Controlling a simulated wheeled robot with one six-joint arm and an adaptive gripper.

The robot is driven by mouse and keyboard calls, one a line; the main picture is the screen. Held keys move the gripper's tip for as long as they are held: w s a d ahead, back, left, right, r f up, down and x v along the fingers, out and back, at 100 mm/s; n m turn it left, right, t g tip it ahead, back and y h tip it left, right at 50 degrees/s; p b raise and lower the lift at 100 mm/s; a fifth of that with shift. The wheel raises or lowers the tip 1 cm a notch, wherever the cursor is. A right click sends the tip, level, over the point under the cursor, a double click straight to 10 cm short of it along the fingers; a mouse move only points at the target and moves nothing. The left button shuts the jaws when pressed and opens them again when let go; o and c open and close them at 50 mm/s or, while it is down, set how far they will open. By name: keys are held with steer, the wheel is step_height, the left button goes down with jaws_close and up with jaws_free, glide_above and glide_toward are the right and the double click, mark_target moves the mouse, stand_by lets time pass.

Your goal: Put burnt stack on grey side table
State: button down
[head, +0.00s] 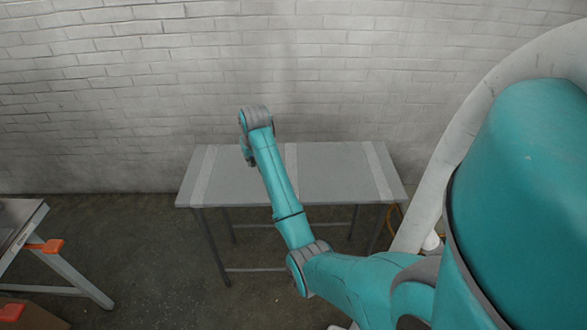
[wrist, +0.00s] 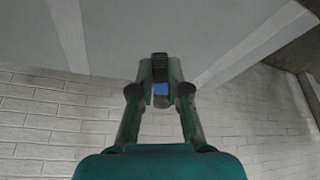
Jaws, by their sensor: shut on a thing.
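My gripper (wrist: 160,92) is shut on a small dark thing with a blue patch, which I take to be the burnt stack (wrist: 160,68). The stack shows end-on between the fingertips, so its length is hidden. The grey side table (head: 335,172) stands against the wall in the head view, with pale stripes across its bare top. The tabletop also fills the upper part of the wrist view (wrist: 140,30), beyond the fingertips. My arm reaches over the table's left half. The stack cannot be made out in the head view. I cannot tell the gap between stack and tabletop.
A white brick wall (head: 330,80) runs close behind the table. Another table (head: 18,215) with orange clamp-like parts (head: 48,246) stands at the left edge. A brown box (head: 35,315) is on the floor at lower left. The grey tabletop looks clear of objects.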

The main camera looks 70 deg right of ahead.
glide_above(256, 184)
steer(key=s+a, duration=0.1)
step_height(256, 184, down, 5)
steer(key=shift+s+f, duration=0.15)
steer(key=shift+a+f, duration=0.1)
steer(key=shift+f, duration=2.2)
steer(key=shift+f, duration=0.1)
steer(key=c, duration=1.2)
jaws_free()
steer(key=shift+o, duration=0.2)
